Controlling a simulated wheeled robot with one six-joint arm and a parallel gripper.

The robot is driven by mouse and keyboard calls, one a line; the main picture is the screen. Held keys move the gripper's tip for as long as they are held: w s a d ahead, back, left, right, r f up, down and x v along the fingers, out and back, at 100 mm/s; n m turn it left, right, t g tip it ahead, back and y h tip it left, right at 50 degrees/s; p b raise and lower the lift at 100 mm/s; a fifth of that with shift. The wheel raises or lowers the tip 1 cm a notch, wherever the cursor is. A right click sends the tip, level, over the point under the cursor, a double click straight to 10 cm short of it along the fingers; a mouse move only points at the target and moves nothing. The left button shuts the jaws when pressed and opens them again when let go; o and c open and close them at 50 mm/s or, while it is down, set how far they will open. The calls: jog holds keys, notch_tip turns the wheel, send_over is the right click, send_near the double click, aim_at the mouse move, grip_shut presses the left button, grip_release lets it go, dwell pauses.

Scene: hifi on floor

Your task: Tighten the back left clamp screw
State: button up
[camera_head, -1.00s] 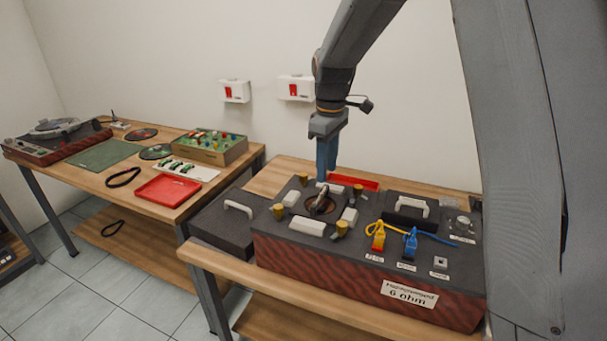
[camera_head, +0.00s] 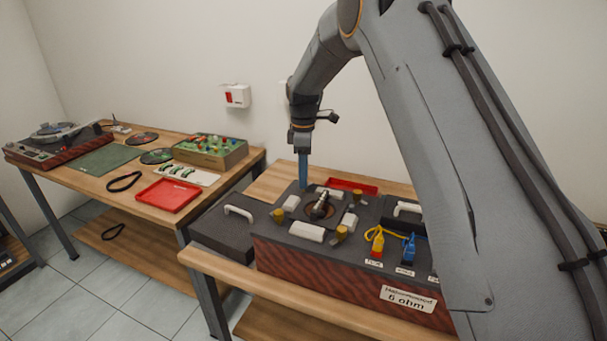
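The clamp screws are brass-coloured knobs on the dark top of the red-sided box (camera_head: 330,275). The front left screw (camera_head: 278,214), the front right screw (camera_head: 341,233) and the back right screw (camera_head: 357,196) show. The back left screw is hidden behind my gripper (camera_head: 303,184), whose blue fingers point straight down at its place. I cannot tell whether the fingertips touch or surround it. The finger gap does not show from this side. A metallic part (camera_head: 320,207) stands in the round opening between the screws.
White blocks (camera_head: 307,231) sit around the opening. Yellow (camera_head: 377,244) and blue (camera_head: 408,248) plugs with cables are on the right of the box. A dark case (camera_head: 225,230) stands to its left and a red tray (camera_head: 352,186) behind. My arm covers the box's right end.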

jog(key=shift+f, duration=0.45)
jog(key=shift+c, duration=0.5)
grip_shut()
